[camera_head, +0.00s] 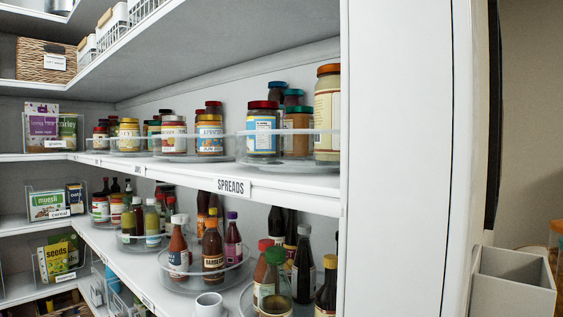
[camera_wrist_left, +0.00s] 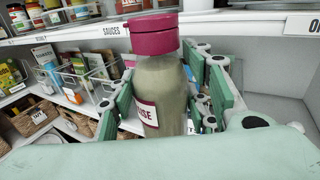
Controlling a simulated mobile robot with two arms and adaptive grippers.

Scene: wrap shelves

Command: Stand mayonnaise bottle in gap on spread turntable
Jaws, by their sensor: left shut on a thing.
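The mayonnaise bottle (camera_wrist_left: 165,80), pale with a maroon cap and a label whose visible letters end in "SE", stands nearly upright in the left wrist view. My left gripper (camera_wrist_left: 163,108) is shut on its body, with a green finger on each side. Neither gripper shows in the head view. The likely spread turntable (camera_head: 287,165) is a clear-rimmed disc on the shelf above the "SPREADS" label (camera_head: 234,186). It holds a red-lidded jar (camera_head: 262,133), a green-lidded jar (camera_head: 297,132) and a tall orange-lidded jar (camera_head: 328,112). I cannot tell exactly where its gap is.
Another turntable (camera_head: 190,157) with jars stands left of it. The lower shelf has turntables of sauce bottles (camera_head: 212,250) and a white cup (camera_head: 209,305). A white upright panel (camera_head: 396,160) bounds the shelves on the right. Clear bins (camera_wrist_left: 85,80) show in the wrist view.

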